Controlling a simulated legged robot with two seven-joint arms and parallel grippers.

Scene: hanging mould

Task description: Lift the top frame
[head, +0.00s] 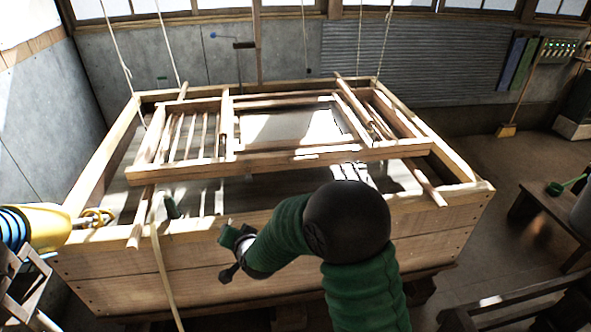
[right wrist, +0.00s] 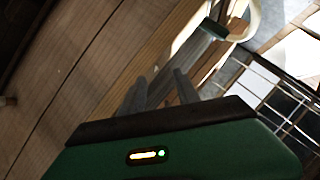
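A pale wooden top frame (head: 280,159) with slats and an inner rectangular opening lies level over the wooden vat (head: 280,265). Its long front bar runs across the vat's opening. Whether it touches the parts beneath is unclear. My right gripper (head: 232,256) is low at the vat's front wall, below and in front of the frame, and apart from it. In the right wrist view its two dark fingers (right wrist: 160,85) are spread with nothing seen held between them, near the planked wall. My left gripper is not in view.
Ropes (head: 166,45) hang down around the vat's corners. A bench (head: 545,205) stands at the right, with open floor (head: 480,150) beside the vat.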

